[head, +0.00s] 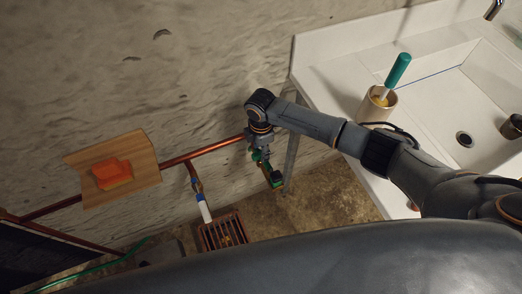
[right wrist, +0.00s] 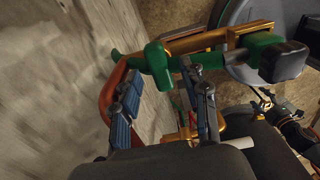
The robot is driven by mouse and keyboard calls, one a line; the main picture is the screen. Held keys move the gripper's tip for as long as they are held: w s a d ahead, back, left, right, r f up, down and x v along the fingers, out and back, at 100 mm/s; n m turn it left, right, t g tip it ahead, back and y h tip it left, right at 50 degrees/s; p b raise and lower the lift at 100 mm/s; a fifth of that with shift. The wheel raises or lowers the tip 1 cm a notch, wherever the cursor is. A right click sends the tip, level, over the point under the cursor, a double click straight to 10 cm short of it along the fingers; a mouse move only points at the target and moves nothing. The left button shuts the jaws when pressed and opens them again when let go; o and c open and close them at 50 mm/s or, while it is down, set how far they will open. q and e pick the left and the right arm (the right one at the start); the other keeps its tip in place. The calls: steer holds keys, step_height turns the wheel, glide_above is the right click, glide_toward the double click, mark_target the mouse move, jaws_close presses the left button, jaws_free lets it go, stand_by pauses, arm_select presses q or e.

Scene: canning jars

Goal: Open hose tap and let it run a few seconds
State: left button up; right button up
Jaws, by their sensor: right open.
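The hose tap (head: 275,178), brass with green parts, is on the wall-side copper pipe (head: 215,150) in the head view, partly hidden by my gripper. In the right wrist view, the tap's green T-shaped handle (right wrist: 158,65) lies close ahead, between the directions of my two fingertips. My right gripper (head: 262,148) is at the tap from above. Its blue-padded fingers (right wrist: 163,80) are apart, and I cannot tell whether either touches the handle. No running water shows. My left gripper is not in view.
A slatted brown drain grate (head: 222,232) is on the floor below, beside a white pipe end (head: 204,208). A wooden shelf (head: 140,152) with an orange cloth (head: 112,174) is left on the wall. A white sink counter (head: 330,84) with a brush cup (head: 377,105) stands right.

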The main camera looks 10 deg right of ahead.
steer(key=shift+f, duration=0.7)
steer(key=shift+c, duration=1.1)
jaws_close()
